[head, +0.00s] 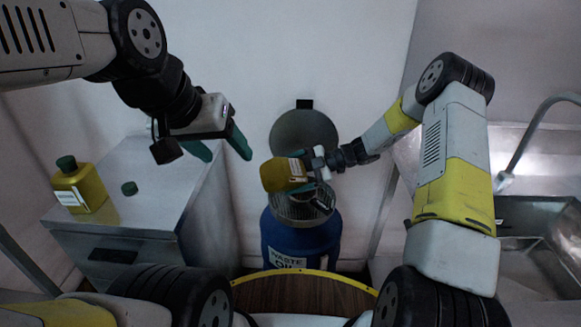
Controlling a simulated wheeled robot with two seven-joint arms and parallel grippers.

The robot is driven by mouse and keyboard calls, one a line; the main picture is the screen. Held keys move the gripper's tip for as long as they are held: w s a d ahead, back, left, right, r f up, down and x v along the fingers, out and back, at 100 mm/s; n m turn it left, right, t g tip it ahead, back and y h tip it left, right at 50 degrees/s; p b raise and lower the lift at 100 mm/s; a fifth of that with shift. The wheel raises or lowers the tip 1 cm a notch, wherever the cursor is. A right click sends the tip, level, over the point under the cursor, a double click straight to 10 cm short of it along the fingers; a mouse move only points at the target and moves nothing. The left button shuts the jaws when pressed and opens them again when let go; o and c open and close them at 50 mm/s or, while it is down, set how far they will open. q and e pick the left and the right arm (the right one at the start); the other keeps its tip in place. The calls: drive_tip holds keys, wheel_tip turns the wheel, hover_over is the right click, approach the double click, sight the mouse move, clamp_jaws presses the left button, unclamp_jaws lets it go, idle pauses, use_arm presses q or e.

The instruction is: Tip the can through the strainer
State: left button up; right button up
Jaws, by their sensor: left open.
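A yellow can (281,175) with a pale label lies on its side above the blue waste oil drum (290,240). My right gripper (311,168) is shut on this can from the right; its fingertips are partly hidden. The metal strainer (293,214) sits at the drum's top, below the can, and the can hides part of it. The can's mouth and any flow of oil cannot be made out. My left gripper (225,153) has teal fingers spread apart, open and empty, up and left of the drum.
A second yellow can (81,190) with a green cap stands upright on the left metal cabinet (150,205). A loose green cap (129,188) lies there too. The drum's round lid (304,130) stands raised behind. A sink (540,220) with a tap is at right.

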drive_tip(key=y, duration=0.1)
drive_tip(key=w+d+m+y, duration=0.1)
drive_tip(key=m+g, duration=0.1)
drive_tip(key=shift+w+d+r+y, duration=0.2)
drive_tip(key=shift+w+r+y, duration=0.05)
drive_tip(key=shift+y, duration=0.15)
drive_tip(key=shift+w+d+m+y, duration=0.25)
drive_tip(key=shift+w+m+y, duration=0.05)
drive_tip(key=shift+m+y, duration=0.25)
drive_tip(key=shift+w+d+m+y, duration=0.25)
drive_tip(key=shift+m+y, duration=0.2)
drive_tip(key=shift+y, duration=0.1)
drive_tip(key=shift+r+g, duration=0.15)
drive_tip(key=shift+g, duration=0.25)
idle(2.5)
